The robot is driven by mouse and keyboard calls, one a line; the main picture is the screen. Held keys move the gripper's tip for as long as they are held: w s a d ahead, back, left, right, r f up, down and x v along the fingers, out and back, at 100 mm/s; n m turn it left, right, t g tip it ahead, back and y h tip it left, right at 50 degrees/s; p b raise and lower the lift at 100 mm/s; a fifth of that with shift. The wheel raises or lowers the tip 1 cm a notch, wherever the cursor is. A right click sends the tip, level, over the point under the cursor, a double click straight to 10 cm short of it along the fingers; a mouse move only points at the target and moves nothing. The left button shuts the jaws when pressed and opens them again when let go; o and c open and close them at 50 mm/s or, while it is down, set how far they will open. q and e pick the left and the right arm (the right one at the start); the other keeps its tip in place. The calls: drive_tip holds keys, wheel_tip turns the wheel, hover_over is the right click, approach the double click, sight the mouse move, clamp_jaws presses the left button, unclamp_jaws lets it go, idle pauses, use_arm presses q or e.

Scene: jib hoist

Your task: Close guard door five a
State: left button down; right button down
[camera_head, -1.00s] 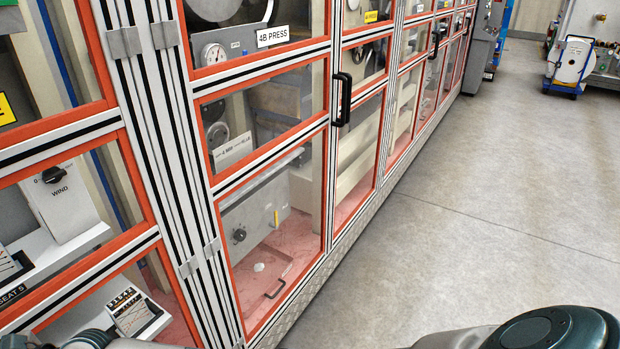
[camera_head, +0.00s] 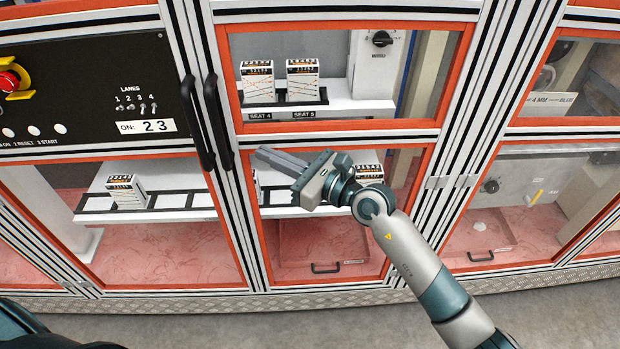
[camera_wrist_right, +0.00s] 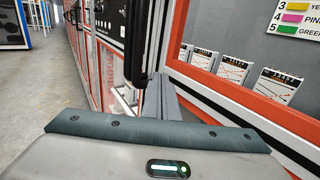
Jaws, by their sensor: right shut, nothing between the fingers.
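The guard door (camera_head: 437,135) is an orange-edged clear panel in a silver frame, with no readable "5A" label. A long black handle (camera_head: 216,122) stands upright at its left edge, beside a second black handle (camera_head: 190,122). I cannot tell whether the door is fully flush. My right gripper (camera_head: 262,152) is shut and empty in front of the door, just right of the handle's lower end. In the right wrist view the shut fingers (camera_wrist_right: 160,100) are beside a black handle (camera_wrist_right: 137,40); contact cannot be told. My left gripper is out of view.
Behind the panel, pattern cards (camera_head: 303,80) stand on a white rack above a red floor. A black control panel (camera_head: 80,95) with a red button is at left. Another guarded bay (camera_head: 530,190) is at right. Grey floor (camera_head: 250,325) in front is clear.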

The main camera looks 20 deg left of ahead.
drive_tip(key=b+v, duration=0.2)
drive_tip(key=v, duration=0.8)
drive_tip(key=shift+s, duration=0.2)
drive_tip(key=shift+a+f, duration=0.1)
drive_tip(key=shift+f, duration=0.05)
